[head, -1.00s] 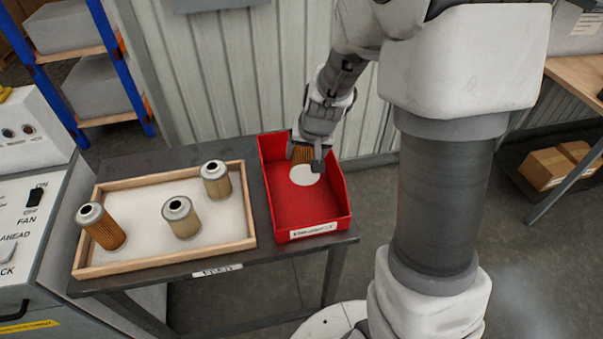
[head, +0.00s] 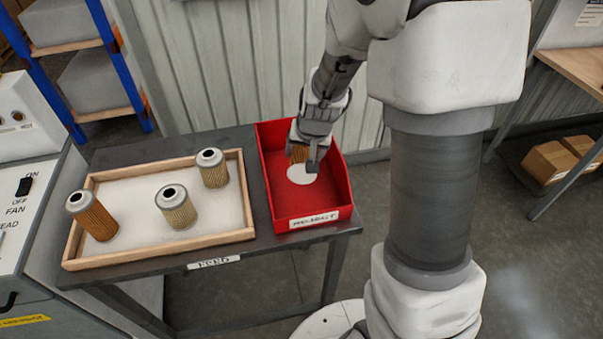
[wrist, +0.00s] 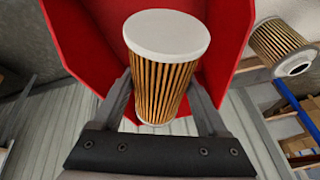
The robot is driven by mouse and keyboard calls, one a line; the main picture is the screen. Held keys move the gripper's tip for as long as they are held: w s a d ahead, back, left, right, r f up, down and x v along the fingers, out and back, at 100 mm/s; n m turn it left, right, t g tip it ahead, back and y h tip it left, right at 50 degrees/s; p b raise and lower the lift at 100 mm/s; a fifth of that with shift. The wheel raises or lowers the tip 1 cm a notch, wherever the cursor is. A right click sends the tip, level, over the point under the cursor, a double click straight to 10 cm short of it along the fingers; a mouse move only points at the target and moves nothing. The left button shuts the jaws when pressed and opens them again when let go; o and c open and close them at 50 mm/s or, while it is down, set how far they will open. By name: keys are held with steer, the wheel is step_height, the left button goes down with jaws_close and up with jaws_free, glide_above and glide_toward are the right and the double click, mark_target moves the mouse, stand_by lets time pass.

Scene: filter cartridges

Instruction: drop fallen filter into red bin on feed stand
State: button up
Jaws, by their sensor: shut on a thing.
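My gripper (head: 304,158) is shut on a filter (head: 301,175), which has orange-brown pleats and a white end cap. In the head view it is over or inside the red bin (head: 312,213), with the white cap facing the camera; its exact height above the bin floor is hard to tell. In the wrist view the filter (wrist: 160,85) sits between the two fingers, with the red bin (wrist: 75,35) behind it. The bin stands at the right end of the dark feed stand (head: 262,255), with a label on its front. The rest of the bin floor in view is bare.
A wooden-rimmed tray (head: 165,259) left of the bin holds an orange filter (head: 95,220) and two paler ones (head: 177,210), (head: 213,171), all upright. A ribbed wall (head: 220,70) stands behind. A control cabinet (head: 25,200) is at left.

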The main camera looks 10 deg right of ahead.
steer(key=o, duration=1.4)
steer(key=shift+c, duration=0.2)
steer(key=shift+r, duration=0.15)
steer(key=p+v, duration=0.3)
steer(key=v, duration=1.4)
steer(key=shift+s+r, duration=0.1)
steer(key=shift+s, duration=0.05)
steer(key=s+r+n, duration=0.2)
steer(key=s+r, duration=0.1)
steer(key=s, duration=0.5)
steer(key=s+r+n, duration=0.1)
steer(key=s+r, duration=0.2)
steer(key=s, duration=0.4)
steer(key=shift+s+n+t, duration=0.4)
